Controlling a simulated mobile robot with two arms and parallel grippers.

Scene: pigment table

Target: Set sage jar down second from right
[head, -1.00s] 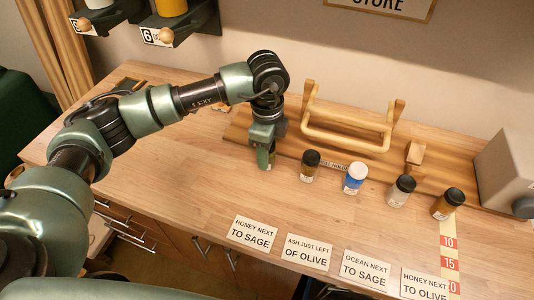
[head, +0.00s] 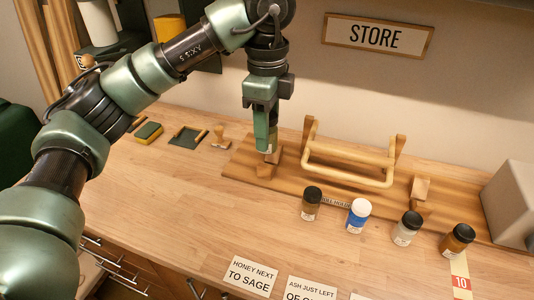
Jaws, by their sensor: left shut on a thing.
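My left gripper (head: 267,148) is shut on a jar and holds it above the left end of the wooden holder board. The fingers hide most of the jar; only a small pale part shows, and its label cannot be read. To its right, a row stands on the table: a brown jar with a black lid (head: 311,204), a blue jar with a white lid (head: 357,216), a pale grey jar with a black lid (head: 406,229) and an amber jar with a black lid (head: 457,240). My right gripper is not in view.
Behind the row is the wooden holder board (head: 320,187) with a raised wooden frame (head: 347,172). Clue cards lie in front, including one reading "HONEY NEXT TO SAGE" (head: 250,275). A grey box (head: 512,205) stands at the right.

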